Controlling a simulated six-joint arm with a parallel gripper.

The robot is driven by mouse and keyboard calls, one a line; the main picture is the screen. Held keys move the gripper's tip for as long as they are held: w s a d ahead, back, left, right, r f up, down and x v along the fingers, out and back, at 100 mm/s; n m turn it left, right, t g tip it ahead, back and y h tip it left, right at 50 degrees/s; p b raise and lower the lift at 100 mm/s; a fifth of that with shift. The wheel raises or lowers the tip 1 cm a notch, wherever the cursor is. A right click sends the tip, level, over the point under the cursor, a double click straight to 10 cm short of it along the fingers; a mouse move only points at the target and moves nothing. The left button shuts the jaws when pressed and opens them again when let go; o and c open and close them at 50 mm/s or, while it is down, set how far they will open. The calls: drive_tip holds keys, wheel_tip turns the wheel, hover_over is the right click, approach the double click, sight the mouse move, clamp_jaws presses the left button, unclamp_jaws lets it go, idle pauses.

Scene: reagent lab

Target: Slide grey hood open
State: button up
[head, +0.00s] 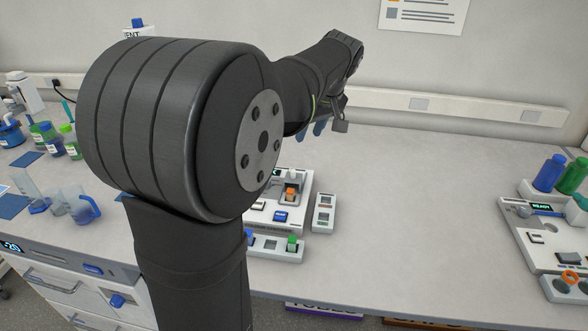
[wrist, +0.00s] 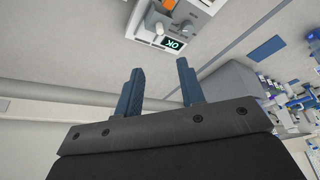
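I cannot pick out the grey hood for certain. A white bench device (head: 302,211) stands near the middle of the head view, partly hidden behind my arm. It carries an orange part (head: 290,193) beside small grey parts and a blue button (head: 280,216). A white device with a lit OK screen (wrist: 173,43) shows at the top of the wrist view, cut off by the frame edge. My gripper (wrist: 160,65) is open, its two blue fingers apart with nothing between them. In the head view my gripper (head: 320,128) is mostly hidden by my arm, above the back of the bench.
A second white device (head: 545,235) with a READY screen stands at the right, near blue and green bottles (head: 550,172). Bottles and blue-handled vessels (head: 85,208) stand at the left. A small grey-white block (head: 323,213) is beside the middle device.

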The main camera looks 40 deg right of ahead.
sight(294, 171)
drive_tip(key=x, duration=1.7)
clamp_jaws()
